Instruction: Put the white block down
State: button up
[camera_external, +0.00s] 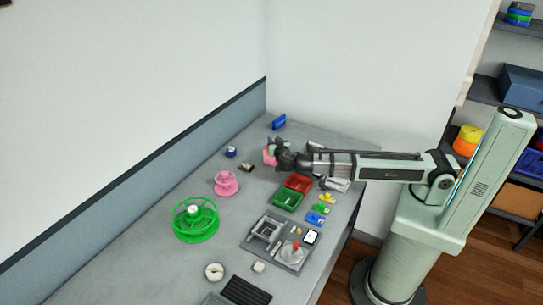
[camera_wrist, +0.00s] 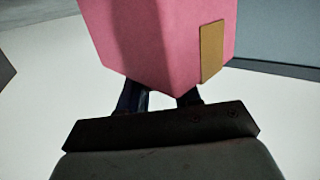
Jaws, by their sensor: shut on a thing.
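My gripper (camera_external: 276,156) is at the end of the outstretched arm over the far part of the table. It is shut on a pink block (camera_external: 268,154). In the wrist view the pink block (camera_wrist: 160,40) fills the upper middle, with a tan patch on its right side. The dark fingers are partly hidden behind it. The held block looks pink, not white. A small white block-like piece (camera_external: 258,266) lies near the front of the table. I cannot tell whether the held block touches the table.
A blue piece (camera_external: 279,122) stands at the far end. Red (camera_external: 298,183) and green (camera_external: 288,199) trays lie in front of my arm. A pink spool (camera_external: 226,183), a green reel (camera_external: 195,219) and a grey fixture plate (camera_external: 291,254) are nearer. The wall runs along the left.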

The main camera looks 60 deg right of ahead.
jog(key=o, duration=1)
jog(key=shift+s+a+r, duration=0.1)
jog(key=shift+r, duration=0.05)
jog(key=v, duration=1.1)
jog(key=shift+s+a, duration=0.25)
jog(key=shift+a, duration=0.05)
